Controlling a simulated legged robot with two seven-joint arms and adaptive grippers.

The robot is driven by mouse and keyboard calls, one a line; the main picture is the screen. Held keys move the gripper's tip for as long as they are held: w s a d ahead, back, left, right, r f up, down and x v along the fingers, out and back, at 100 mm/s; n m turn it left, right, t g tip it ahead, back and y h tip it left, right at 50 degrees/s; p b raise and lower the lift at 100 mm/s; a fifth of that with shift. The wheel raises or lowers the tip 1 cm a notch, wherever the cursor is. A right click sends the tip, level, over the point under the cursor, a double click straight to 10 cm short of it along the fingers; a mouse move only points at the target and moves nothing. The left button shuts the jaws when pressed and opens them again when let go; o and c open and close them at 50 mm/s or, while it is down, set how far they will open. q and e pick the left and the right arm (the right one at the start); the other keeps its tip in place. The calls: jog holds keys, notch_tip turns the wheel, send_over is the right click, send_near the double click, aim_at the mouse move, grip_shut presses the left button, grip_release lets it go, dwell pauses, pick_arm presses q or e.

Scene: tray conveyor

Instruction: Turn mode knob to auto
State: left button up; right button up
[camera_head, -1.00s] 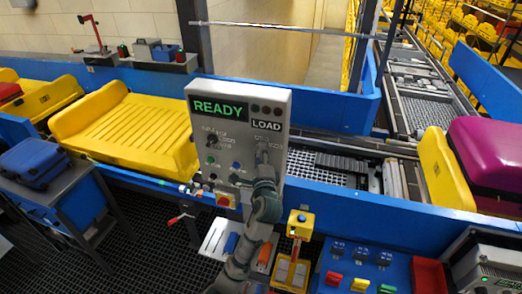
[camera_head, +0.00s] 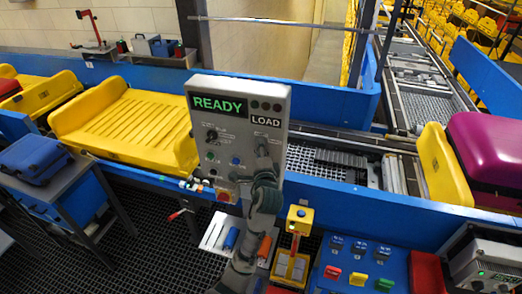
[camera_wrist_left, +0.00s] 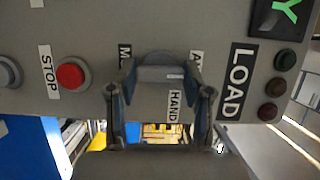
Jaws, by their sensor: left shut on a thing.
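The grey control panel (camera_head: 230,125) shows READY on a green-lit screen and a LOAD label. My left gripper (camera_head: 264,158) is at the panel's right side, below the LOAD label. In the left wrist view, the grey mode knob (camera_wrist_left: 162,73) sits between the fingertips of my left gripper (camera_wrist_left: 162,84), which is shut on it. Labels stand around the knob: HAND (camera_wrist_left: 174,104) below it, one starting with M to its left and one starting with A to its right, both partly hidden. The knob's exact pointing is hard to tell. My right gripper is not in view.
A second, black knob (camera_head: 212,134) is on the panel's left half. A red button (camera_wrist_left: 72,75) marked STOP is beside the gripper in the left wrist view. A yellow tray (camera_head: 125,125) is on the conveyor to the left; a magenta suitcase (camera_head: 490,145) is at right.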

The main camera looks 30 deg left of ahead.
pick_arm(q)
jog(key=o, duration=1.2)
jog(key=shift+f, duration=0.3)
jog(key=shift+c, duration=0.2)
jog(key=shift+r, duration=0.1)
jog(key=shift+a, duration=0.1)
jog(key=v, duration=1.2)
jog(key=shift+w, duration=0.1)
